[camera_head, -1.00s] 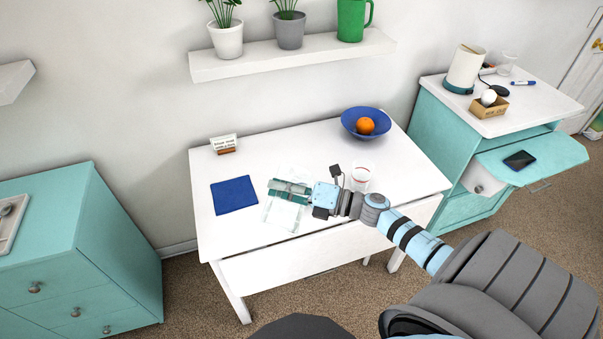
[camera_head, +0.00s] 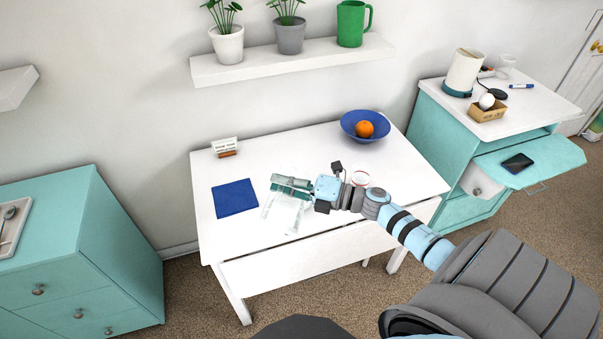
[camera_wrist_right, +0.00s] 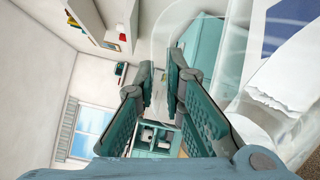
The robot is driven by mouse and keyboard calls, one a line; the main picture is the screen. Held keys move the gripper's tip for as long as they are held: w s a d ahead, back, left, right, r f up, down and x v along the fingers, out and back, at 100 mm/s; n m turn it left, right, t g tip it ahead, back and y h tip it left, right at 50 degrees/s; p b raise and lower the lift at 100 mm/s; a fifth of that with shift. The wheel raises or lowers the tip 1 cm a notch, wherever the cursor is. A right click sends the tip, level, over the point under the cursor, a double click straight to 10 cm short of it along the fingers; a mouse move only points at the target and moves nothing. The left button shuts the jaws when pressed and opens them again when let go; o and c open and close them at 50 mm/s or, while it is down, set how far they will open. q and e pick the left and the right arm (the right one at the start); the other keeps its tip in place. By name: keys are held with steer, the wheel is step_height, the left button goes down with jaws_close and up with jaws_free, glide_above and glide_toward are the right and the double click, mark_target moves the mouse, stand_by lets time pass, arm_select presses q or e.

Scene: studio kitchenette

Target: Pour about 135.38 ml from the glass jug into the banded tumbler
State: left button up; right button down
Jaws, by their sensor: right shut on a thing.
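The clear glass jug (camera_head: 283,216) is over the front left of the white desk, in my right gripper (camera_head: 279,184). In the right wrist view the two fingers (camera_wrist_right: 160,85) are closed around a clear part of the jug (camera_wrist_right: 235,88), likely its handle. The glass is so clear that I cannot tell its liquid level or exact tilt, or whether it touches the desk. My left gripper is out of view.
A blue square mat (camera_head: 234,197) lies left of the jug. A small sign (camera_head: 224,147) and a blue bowl (camera_head: 349,122) with an orange (camera_head: 364,129) stand at the desk's back. A wall shelf (camera_head: 290,60) hangs above. The desk's back middle is clear.

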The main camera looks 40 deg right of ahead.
mark_target(276, 228)
steer(key=s+a+f+n+b, duration=0.1)
steer(key=f+n+b, duration=0.1)
steer(key=b, duration=0.1)
steer(key=a+f+n+b, duration=0.1)
steer(key=f+n+b, duration=0.1)
steer(key=f+b, duration=0.1)
steer(key=s+a+f+n+b, duration=0.1)
steer(key=a+f+n+b, duration=0.1)
steer(key=f+b, duration=0.1)
steer(key=shift+s+f, duration=0.25)
steer(key=shift+s, duration=0.05)
steer(key=shift+r, duration=0.15)
steer(key=shift+s+a+f+n+b, duration=0.2)
steer(key=shift+a+f+n+b, duration=0.1)
steer(key=shift+f+n+b, duration=0.4)
steer(key=shift+s+a+f, duration=0.15)
steer(key=shift+a+f, duration=0.05)
steer(key=shift+a, duration=0.05)
steer(key=shift+s+r+n, duration=0.1)
steer(key=shift+r+n, duration=0.05)
steer(key=shift+n, duration=0.15)
steer(key=shift+a, duration=0.1)
